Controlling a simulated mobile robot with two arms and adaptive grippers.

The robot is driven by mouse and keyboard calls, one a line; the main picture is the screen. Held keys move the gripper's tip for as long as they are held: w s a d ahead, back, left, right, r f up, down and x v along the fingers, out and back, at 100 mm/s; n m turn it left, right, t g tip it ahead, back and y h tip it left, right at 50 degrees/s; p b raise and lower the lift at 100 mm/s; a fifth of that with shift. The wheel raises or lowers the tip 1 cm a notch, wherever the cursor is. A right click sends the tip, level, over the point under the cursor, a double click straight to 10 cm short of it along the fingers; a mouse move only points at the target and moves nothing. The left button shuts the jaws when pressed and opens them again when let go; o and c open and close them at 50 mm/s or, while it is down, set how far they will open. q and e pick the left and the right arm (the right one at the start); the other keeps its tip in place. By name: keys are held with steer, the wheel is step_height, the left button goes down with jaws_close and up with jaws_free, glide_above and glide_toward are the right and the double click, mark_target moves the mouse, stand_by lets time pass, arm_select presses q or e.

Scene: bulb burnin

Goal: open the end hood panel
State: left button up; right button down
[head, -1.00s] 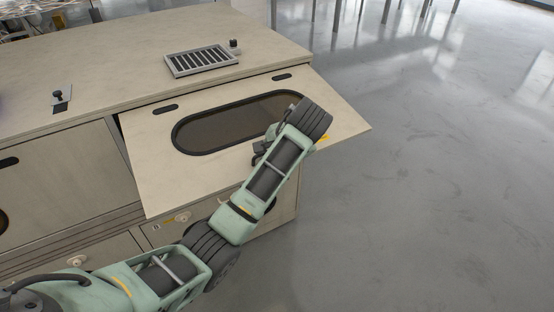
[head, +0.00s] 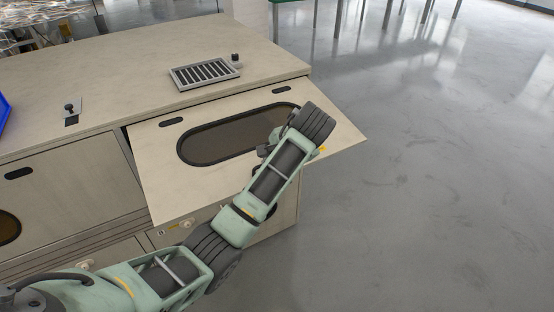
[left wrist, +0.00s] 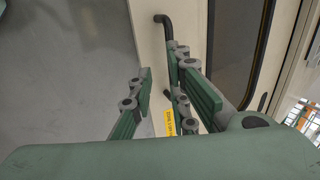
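The end hood panel (head: 225,180) is a beige panel with a dark oval window (head: 235,135). It is tilted outward, its lower edge away from the cabinet, with a dark gap along its left side. My left arm crosses in front of its right part. My left gripper (head: 264,151) is at the panel's right part, mostly hidden by the arm. In the left wrist view the gripper (left wrist: 158,75) has its two green fingers apart, close to a black bar handle (left wrist: 166,24) on the panel. The right finger covers part of the handle. My right gripper is not in view.
The cabinet top (head: 130,70) carries a slatted grille (head: 204,73) and a small black knob switch (head: 71,112). A blue bin (head: 3,112) shows at the left edge. Grey floor (head: 430,190) to the right is clear.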

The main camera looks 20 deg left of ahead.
arm_select(q)
steer(key=r, duration=0.1)
steer(key=r+p, duration=0.1)
steer(key=r, duration=0.1)
steer(key=a+r, duration=0.1)
steer(key=r, duration=0.1)
steer(key=shift+w+p, duration=0.3)
steer(key=shift+p, duration=0.05)
steer(key=shift+c, duration=0.5)
